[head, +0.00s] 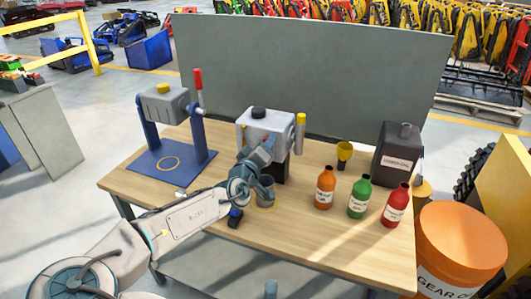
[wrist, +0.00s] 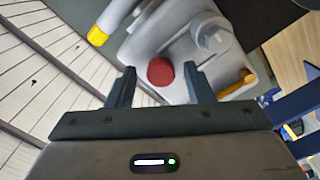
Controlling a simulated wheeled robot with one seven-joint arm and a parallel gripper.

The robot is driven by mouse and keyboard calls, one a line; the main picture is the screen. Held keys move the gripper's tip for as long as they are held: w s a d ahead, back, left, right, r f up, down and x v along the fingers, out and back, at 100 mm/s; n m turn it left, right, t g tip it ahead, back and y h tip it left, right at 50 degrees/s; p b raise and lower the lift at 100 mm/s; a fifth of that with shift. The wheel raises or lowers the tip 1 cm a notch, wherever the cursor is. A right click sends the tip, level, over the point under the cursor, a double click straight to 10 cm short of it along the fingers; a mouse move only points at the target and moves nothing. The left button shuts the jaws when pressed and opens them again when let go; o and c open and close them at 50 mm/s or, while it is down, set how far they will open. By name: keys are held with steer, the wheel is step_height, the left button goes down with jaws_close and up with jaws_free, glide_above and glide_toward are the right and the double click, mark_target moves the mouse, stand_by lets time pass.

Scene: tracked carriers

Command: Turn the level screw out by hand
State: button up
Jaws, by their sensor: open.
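A red round screw head (wrist: 160,71) sits on the grey gear housing (wrist: 180,45) in the wrist view; I take it to be the level screw. My gripper (wrist: 160,80) is open, with one finger on either side of the red head. I cannot tell whether the fingers touch it. In the head view the grey housing (head: 266,122) stands on the workbench with a black cap on top. My gripper (head: 268,148) is at its near face and hides the screw there.
A grey cup (head: 265,192) is below my gripper. A blue stand (head: 150,165) is at left. A grey panel (head: 310,70) rises behind.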

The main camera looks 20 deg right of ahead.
steer(key=m, duration=0.1)
steer(key=m+b, duration=0.1)
steer(key=m, duration=0.1)
steer(key=shift+f+m, duration=0.25)
steer(key=shift+m, duration=0.15)
steer(key=shift+r+m, duration=0.2)
steer(key=shift+m, duration=0.2)
